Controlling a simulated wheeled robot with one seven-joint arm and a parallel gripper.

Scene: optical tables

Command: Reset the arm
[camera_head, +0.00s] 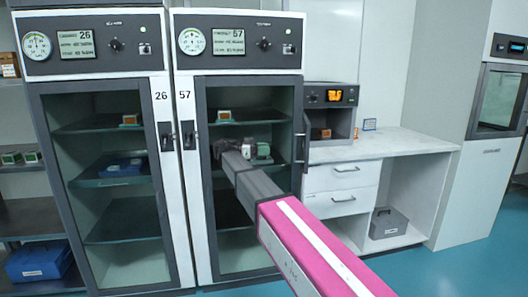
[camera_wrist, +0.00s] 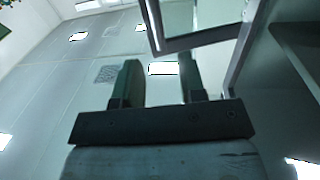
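My arm, with a pink link, reaches from the lower right to the cabinet marked 57 (camera_head: 237,84). My gripper (camera_head: 224,147) is at the front of this cabinet, at about middle-shelf height. In the wrist view my gripper (camera_wrist: 159,78) has its two fingers apart with nothing between them. The wrist camera looks up toward the ceiling past a dark-framed glass panel (camera_wrist: 200,17). The head view does not clearly show whether my gripper is inside the cabinet. A small green and white item (camera_head: 263,150) shows just right of my wrist.
The cabinet marked 26 (camera_head: 158,180) stands left of it. A small box (camera_head: 224,115) sits on the upper shelf of cabinet 57. A white counter (camera_head: 400,144) with drawers and a grey bin (camera_head: 389,222) stands right. A blue bin (camera_head: 38,262) is at lower left. Floor shows at lower right.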

